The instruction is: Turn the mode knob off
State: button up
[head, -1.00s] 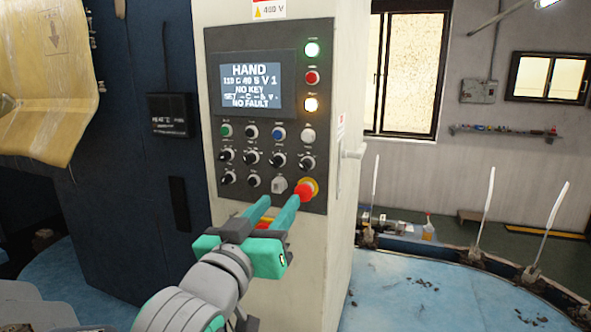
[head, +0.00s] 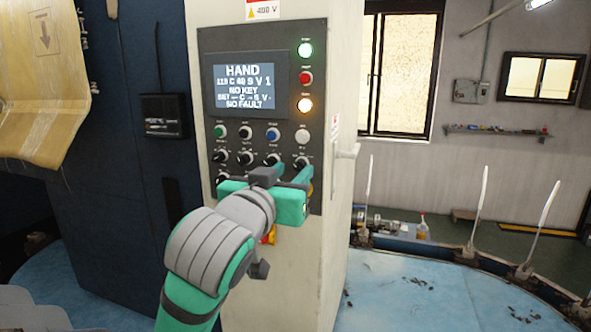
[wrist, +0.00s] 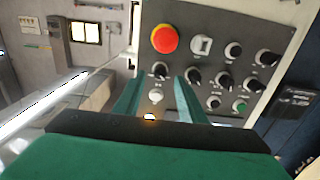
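The control panel (head: 214,110) on the pale cabinet has a row of black selector knobs with white marks. Its display (head: 245,85) reads HAND, NO KEY and NO FAULT. Knob labels are too small to read, so I cannot tell which is the mode knob. My gripper (wrist: 163,82) is open at the panel, its green fingers either side of the end knob (wrist: 160,69) of that row, which is the rightmost knob (head: 299,162) in the head view. Contact cannot be made out. In the head view the gripper hides the lower knobs.
The red emergency stop (wrist: 164,39) on yellow is close to the fingers, beside a grey-white switch (wrist: 201,45). Other knobs (wrist: 222,80) and a green button (wrist: 240,105) are nearby.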

aim_at(299, 166)
jog(key=shift+x, duration=1.4)
grip_shut()
jog(key=shift+m, duration=0.4)
jog(key=m, duration=0.3)
jog(key=shift+m, duration=0.3)
jog(key=shift+s+m, duration=0.1)
jog(key=shift+m, duration=2.1)
